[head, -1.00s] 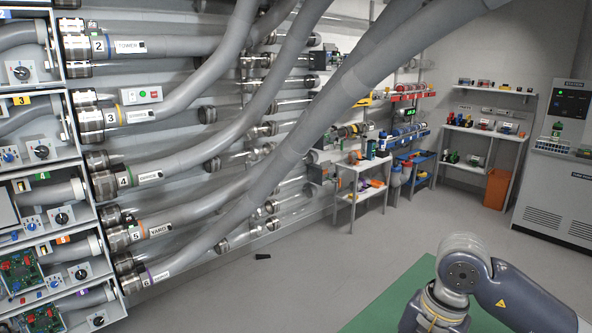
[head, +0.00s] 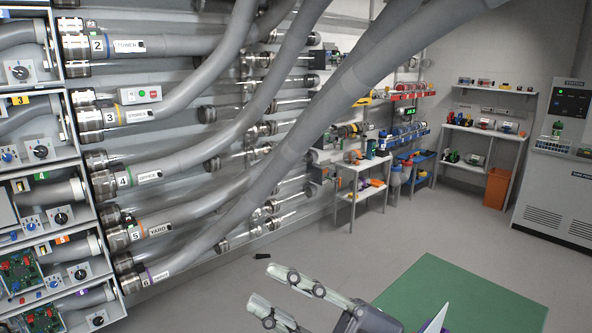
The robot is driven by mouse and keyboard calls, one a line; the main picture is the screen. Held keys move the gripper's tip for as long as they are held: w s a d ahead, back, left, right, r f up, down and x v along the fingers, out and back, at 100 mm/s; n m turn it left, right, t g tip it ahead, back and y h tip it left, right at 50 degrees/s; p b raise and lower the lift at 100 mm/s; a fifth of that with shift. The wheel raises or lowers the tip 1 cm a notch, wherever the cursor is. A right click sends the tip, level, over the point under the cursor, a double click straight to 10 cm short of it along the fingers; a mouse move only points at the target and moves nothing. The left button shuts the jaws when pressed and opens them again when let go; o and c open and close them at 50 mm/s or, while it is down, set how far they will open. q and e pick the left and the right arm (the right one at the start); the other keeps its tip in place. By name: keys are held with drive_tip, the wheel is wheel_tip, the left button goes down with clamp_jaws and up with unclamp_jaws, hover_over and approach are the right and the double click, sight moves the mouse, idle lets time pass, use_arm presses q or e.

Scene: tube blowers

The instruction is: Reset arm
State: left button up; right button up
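My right gripper (head: 262,285) shows at the bottom centre of the head view, over the grey floor. Its two pale fingers point left and stand apart with a gap between them. Nothing shows between the fingers, and they touch nothing that I can see. The rest of my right arm is cut off by the lower edge. My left gripper is out of view.
Thick grey tubes and a rack of labelled ports (head: 160,182) fill the left. A green mat (head: 460,290) lies on the floor at lower right. Shelves and a grey cabinet (head: 560,190) stand behind. A small black item (head: 262,256) lies on open floor.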

drive_tip(key=w+d+f+m+t+h, duration=0.2)
drive_tip(key=w+d+m+t+h, duration=0.4)
drive_tip(key=m+t, duration=0.25)
drive_tip(key=w+d+f+m+t+h, duration=0.35)
drive_tip(key=d+m+t+h, duration=0.4)
drive_tip(key=m, duration=0.25)
drive_tip(key=s+d+f+m+g+h, duration=0.1)
drive_tip(key=d+f+m+g+h, duration=0.3)
drive_tip(key=f, duration=0.6)
drive_tip(key=s+d+f+m+g+h, duration=0.25)
drive_tip(key=d+f+h, duration=0.25)
drive_tip(key=f, duration=0.4)
drive_tip(key=s+f+n+g, duration=0.1)
drive_tip(key=s+f+g, duration=1.1)
drive_tip(key=s+f, duration=0.85)
drive_tip(key=f, duration=1)
drive_tip(key=s+f, duration=0.2)
drive_tip(key=f, duration=1.1)
drive_tip(key=s+d+f+g, duration=0.2)
drive_tip(key=s+d+f, duration=0.1)
drive_tip(key=s+f, duration=1.2)
drive_tip(key=shift+s+f+n, duration=0.35)
drive_tip(key=shift+s+n, duration=0.05)
drive_tip(key=shift+s, duration=0.3)
